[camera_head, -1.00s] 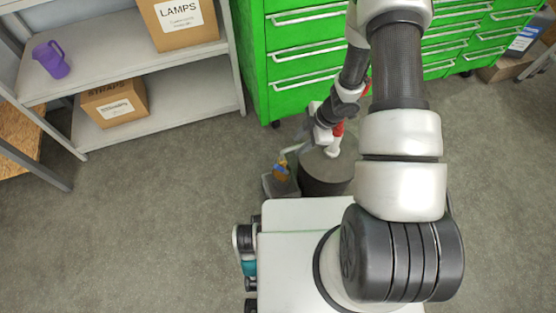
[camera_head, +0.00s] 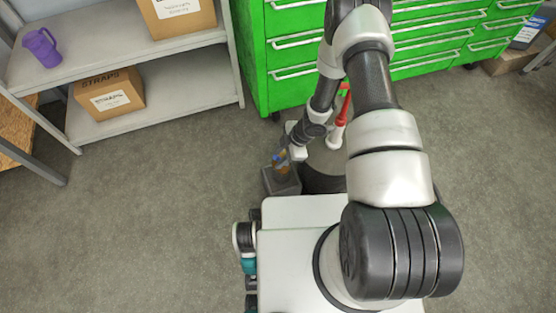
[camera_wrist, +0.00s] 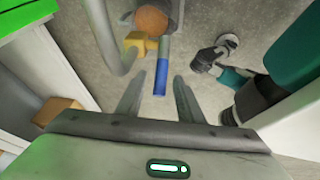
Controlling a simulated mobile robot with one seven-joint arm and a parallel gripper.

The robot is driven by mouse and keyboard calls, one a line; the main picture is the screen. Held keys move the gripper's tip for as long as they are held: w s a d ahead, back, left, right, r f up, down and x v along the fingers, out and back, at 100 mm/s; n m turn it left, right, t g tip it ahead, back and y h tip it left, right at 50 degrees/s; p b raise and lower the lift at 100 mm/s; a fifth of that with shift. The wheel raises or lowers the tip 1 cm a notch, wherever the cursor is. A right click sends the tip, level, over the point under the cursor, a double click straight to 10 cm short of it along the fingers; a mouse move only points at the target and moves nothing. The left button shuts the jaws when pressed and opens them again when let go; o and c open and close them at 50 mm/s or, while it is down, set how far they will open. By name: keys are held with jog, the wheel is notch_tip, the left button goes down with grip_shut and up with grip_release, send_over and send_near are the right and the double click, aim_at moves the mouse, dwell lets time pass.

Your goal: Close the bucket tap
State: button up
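The tap shows in the wrist view as a yellow body (camera_wrist: 140,42) with a long blue handle (camera_wrist: 162,76). A grey curved pipe (camera_wrist: 106,38) runs beside it. My gripper (camera_wrist: 158,78) is open. Its two fingers stand apart on either side of the blue handle's lower end, with a gap visible on both sides; I cannot tell the depth between them. In the head view my gripper (camera_head: 284,156) is low, over a small grey container (camera_head: 283,182), and mostly covers the tap. A dark round drum or bucket (camera_head: 322,178) stands just right of it, partly hidden by my arm.
A brownish-orange round thing (camera_wrist: 152,20) is at the tap's far end. Green drawer cabinets (camera_head: 290,87) stand behind. A grey shelf (camera_head: 150,120) with boxes and a purple jug (camera_head: 42,48) is at left. A red-and-white object (camera_head: 340,125) stands on the drum. The left floor is clear.

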jog(key=shift+a+f, duration=0.3)
jog(key=shift+f, duration=0.35)
grip_shut()
